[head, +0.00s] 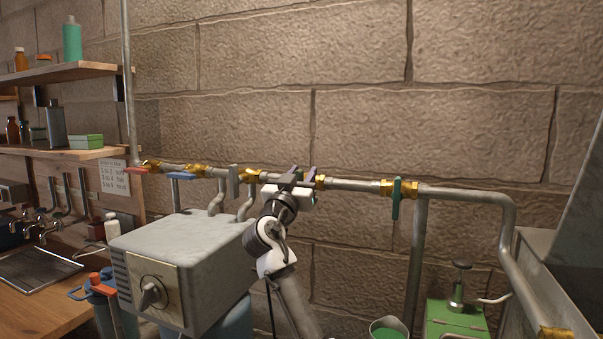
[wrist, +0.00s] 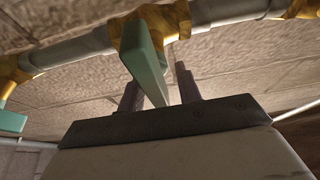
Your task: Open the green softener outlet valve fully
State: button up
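A brass valve with a long green handle (head: 396,200) sits on the wall pipe, right of my gripper in the head view. That handle hangs downward, across the pipe. My gripper (head: 303,174) is up at the same pipe, farther left. In the wrist view my gripper (wrist: 158,88) is open. A green lever handle (wrist: 147,65) on a brass valve reaches down between its two fingers, nearer the left finger, with a clear gap to the right finger. My gripper hides this valve in the head view. No label shows which handle is the softener outlet.
The wall pipe (head: 350,185) also carries valves with a red handle (head: 137,170), a blue handle (head: 182,176) and a grey handle (head: 233,181). A grey box with a knob (head: 180,245) stands below, left of my arm. Another green handle (wrist: 11,122) shows at the wrist view's left edge.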

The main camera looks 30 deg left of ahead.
jog(key=shift+c, duration=0.2)
grip_shut()
jog(key=shift+n, duration=0.3)
jog(key=shift+a+n+y, duration=0.2)
jog(key=shift+n+y, duration=0.45)
jog(key=shift+n, duration=0.35)
jog(key=shift+a+n+y, duration=0.2)
jog(key=shift+n+y, duration=0.45)
jog(key=shift+n, duration=0.35)
jog(key=shift+s, duration=0.1)
jog(key=shift+o, duration=0.2)
grip_release()
jog(key=shift+f, duration=0.1)
